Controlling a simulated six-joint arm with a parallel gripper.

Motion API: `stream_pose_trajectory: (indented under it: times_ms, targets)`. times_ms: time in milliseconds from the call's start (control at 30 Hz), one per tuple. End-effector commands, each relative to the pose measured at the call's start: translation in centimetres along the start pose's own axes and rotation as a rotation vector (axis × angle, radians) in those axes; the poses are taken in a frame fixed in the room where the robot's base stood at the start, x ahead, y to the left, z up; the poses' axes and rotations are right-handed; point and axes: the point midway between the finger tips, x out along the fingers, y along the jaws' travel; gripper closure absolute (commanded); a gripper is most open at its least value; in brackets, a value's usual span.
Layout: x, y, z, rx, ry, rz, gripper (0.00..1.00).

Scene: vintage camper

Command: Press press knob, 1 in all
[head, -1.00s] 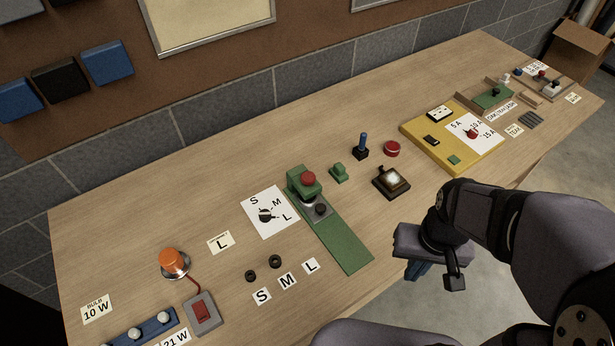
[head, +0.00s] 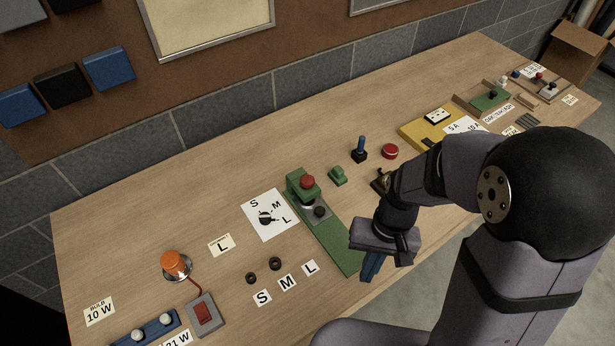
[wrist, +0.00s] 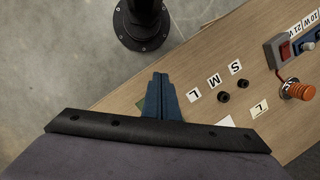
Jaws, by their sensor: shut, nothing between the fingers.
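A green press (head: 297,185) with a red knob (head: 307,181) on top stands at the middle of the bench in the head view. Its long green base (head: 338,245) runs toward the bench's front edge, with a small dark round part (head: 320,211) on a grey plate below the knob. My gripper (head: 371,268) has blue fingers, which are shut and empty. It hangs near the front end of the green base, to the right of and nearer than the knob. In the wrist view the fingers (wrist: 165,98) point toward the bench's edge; the knob is not visible there.
A red button (head: 390,151), a blue-handled lever (head: 360,149) and a small green block (head: 338,175) stand behind my arm. A dial card (head: 268,214) lies left of the press. Two dark rings and letter cards lie in front. An orange lamp (head: 175,264) stands further left.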

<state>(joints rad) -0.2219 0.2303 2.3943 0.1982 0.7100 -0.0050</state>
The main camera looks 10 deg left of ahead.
Motion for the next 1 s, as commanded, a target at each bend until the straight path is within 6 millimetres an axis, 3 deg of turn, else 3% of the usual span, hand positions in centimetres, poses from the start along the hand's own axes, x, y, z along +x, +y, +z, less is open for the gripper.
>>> stream_pose_trajectory:
  times_ms: [100, 267, 500, 700, 800, 1000]
  targets:
    - [0.1, -4.1, -3.0, 0.116, 0.017, -0.111, 1.00]
    - [-0.6, -8.9, -7.5, 0.315, 0.063, -0.270, 1.00]
    - [-4.5, -14.2, -15.3, 0.656, 0.148, -0.537, 1.00]
    - [-9.5, -16.7, -20.5, 0.917, 0.195, -0.752, 1.00]
    - [-11.1, -17.1, -22.2, 1.031, 0.195, -0.832, 1.00]
    - [-12.2, -16.9, -23.6, 1.214, 0.174, -0.912, 1.00]
